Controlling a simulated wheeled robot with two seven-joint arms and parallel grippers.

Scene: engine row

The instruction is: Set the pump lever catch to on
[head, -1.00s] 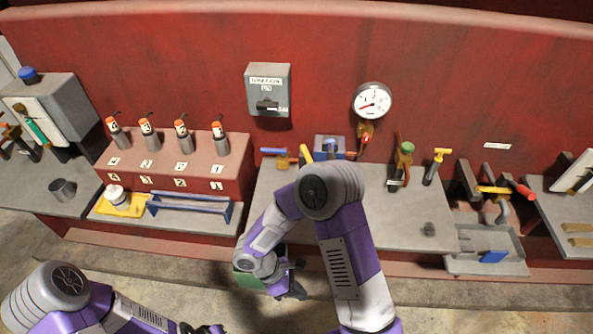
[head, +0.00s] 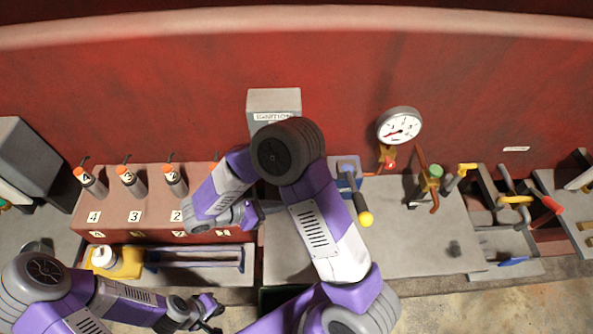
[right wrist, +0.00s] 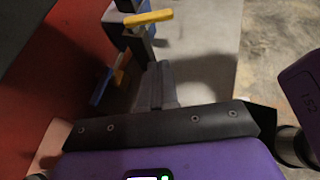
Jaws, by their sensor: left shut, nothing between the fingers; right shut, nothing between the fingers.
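The pump appears to be the blue-grey unit (head: 347,170) below the gauge in the head view; a dark lever with a yellow knob (head: 363,216) points from it toward me. The right wrist view shows a yellow bar (right wrist: 148,18) on a dark-blue block and a blue handle (right wrist: 101,87) on a yellow stem beside the red wall. I cannot tell which part is the catch. My right gripper (head: 262,208) is shut and empty, left of the pump; its fingers show in the wrist view (right wrist: 157,85), apart from both handles. My left gripper (head: 212,313) is shut and empty at the bottom.
My right arm hides part of the bench and the grey wall switch box (head: 274,100). A gauge (head: 400,126) hangs on the wall. A green-topped valve (head: 431,178) stands right of the pump. Numbered cylinders (head: 130,182) stand left. The grey bench (head: 410,245) has free room in front.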

